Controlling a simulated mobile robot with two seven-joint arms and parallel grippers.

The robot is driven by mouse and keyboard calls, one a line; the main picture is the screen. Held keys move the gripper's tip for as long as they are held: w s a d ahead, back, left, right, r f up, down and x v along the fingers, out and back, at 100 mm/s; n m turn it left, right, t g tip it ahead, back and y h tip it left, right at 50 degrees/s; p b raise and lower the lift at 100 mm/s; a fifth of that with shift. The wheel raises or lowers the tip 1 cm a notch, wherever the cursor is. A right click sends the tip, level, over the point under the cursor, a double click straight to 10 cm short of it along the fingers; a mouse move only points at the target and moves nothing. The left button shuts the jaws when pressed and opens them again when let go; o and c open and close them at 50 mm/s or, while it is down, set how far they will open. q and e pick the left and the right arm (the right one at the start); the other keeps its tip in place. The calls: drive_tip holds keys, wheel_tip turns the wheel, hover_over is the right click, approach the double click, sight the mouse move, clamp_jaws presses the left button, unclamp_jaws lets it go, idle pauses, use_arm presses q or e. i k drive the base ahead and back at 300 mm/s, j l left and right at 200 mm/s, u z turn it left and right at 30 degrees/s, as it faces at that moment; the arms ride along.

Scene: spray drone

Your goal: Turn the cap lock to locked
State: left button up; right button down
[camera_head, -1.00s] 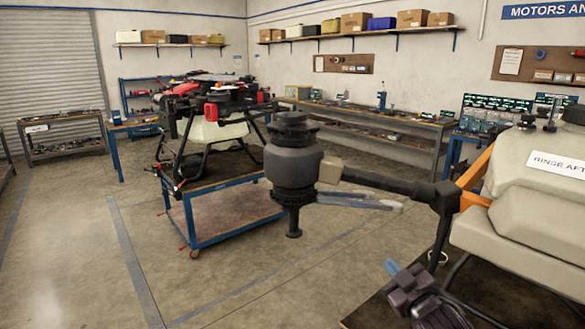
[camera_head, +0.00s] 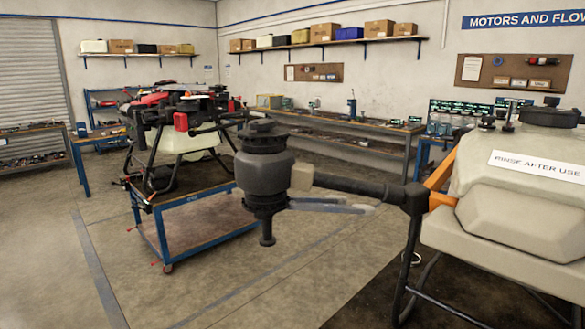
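A beige spray tank (camera_head: 470,235) with a white "RINSE AFTER USE" label (camera_head: 538,166) fills the right side of the head view. A wide black cap (camera_head: 550,114) sits on top of it near the right edge. Small black fittings (camera_head: 508,117) stand on the tank top left of the cap. I cannot make out the cap lock or its setting at this size. Neither of my grippers is in view.
A black motor arm (camera_head: 360,186) with a motor pod (camera_head: 264,170) sticks out left from the tank over open floor. Another drone (camera_head: 190,130) stands on a blue cart (camera_head: 200,228) behind. Workbenches line the walls.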

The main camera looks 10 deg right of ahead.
sight(550, 101)
drive_tip(key=z, duration=0.5)
drive_tip(key=i+j+z, duration=0.1)
drive_tip(key=z, duration=0.3)
drive_tip(key=i+j+z, duration=0.1)
drive_tip(key=z, duration=0.25)
drive_tip(key=j+z, duration=0.2)
drive_tip(key=z, duration=0.2)
drive_tip(key=i+j+z, duration=0.1)
drive_tip(key=j+z, duration=0.15)
drive_tip(key=j, duration=0.15)
drive_tip(key=i+j+z, duration=0.2)
drive_tip(key=j, duration=0.2)
drive_tip(key=j+z, duration=0.1)
drive_tip(key=j, duration=0.75)
drive_tip(key=k+l+u, duration=0.2)
